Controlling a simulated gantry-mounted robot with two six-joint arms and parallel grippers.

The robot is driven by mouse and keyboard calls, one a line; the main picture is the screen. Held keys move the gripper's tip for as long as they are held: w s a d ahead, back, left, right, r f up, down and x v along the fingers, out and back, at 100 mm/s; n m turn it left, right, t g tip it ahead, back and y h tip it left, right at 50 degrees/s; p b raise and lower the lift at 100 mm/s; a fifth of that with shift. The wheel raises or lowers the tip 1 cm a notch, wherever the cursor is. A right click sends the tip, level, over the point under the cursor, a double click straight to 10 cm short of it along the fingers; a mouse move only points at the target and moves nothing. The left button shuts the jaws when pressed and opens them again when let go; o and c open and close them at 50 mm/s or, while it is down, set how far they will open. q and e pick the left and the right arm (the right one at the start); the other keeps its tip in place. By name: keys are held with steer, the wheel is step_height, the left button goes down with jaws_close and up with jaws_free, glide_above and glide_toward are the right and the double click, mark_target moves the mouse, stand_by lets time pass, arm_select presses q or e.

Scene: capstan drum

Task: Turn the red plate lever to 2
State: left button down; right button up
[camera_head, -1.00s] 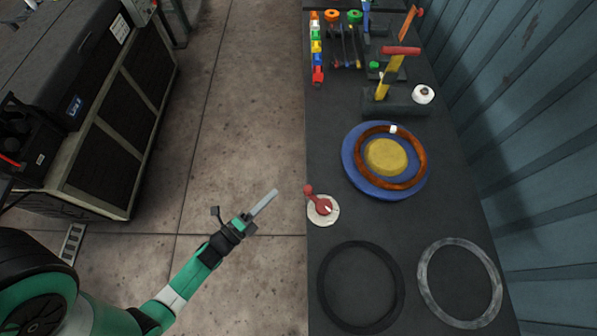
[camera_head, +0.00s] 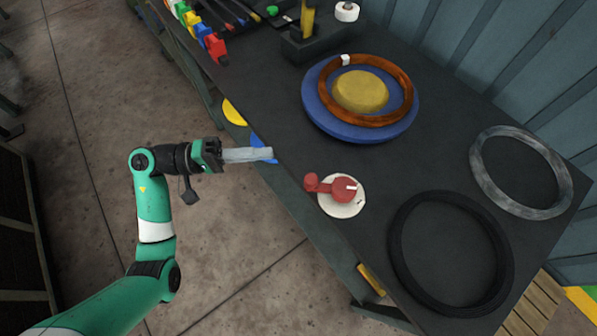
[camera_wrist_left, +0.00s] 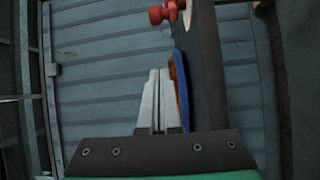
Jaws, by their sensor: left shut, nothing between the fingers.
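The red plate lever (camera_head: 333,187) sits on a round white dial plate (camera_head: 352,205) near the table's front edge. Its knob end points left, toward the edge, and a white mark shows on its hub. The plate's numbers are too small to read. My left gripper (camera_head: 270,154) is shut and empty, left of the lever and apart from it, at the table's edge. In the left wrist view the shut fingers (camera_wrist_left: 159,100) point ahead, and a red knobbed part (camera_wrist_left: 163,13) shows at the top. My right gripper is not in view.
A blue disc with a brown ring (camera_head: 397,70) and yellow centre lies behind the lever. A black ring (camera_head: 402,270) and a grey ring (camera_head: 478,170) lie to the right. Coloured blocks and a dark stand (camera_head: 310,45) are at the back.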

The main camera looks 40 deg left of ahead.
mark_target(331, 186)
arm_select(q)
steer(key=b+x, duration=0.1)
steer(key=x, duration=0.8)
steer(key=s, duration=0.1)
steer(key=s+d, duration=0.1)
steer(key=shift+s+d+f, duration=0.1)
steer(key=shift+s+d, duration=0.3)
steer(key=shift+s, duration=0.35)
steer(key=shift+w, duration=0.1)
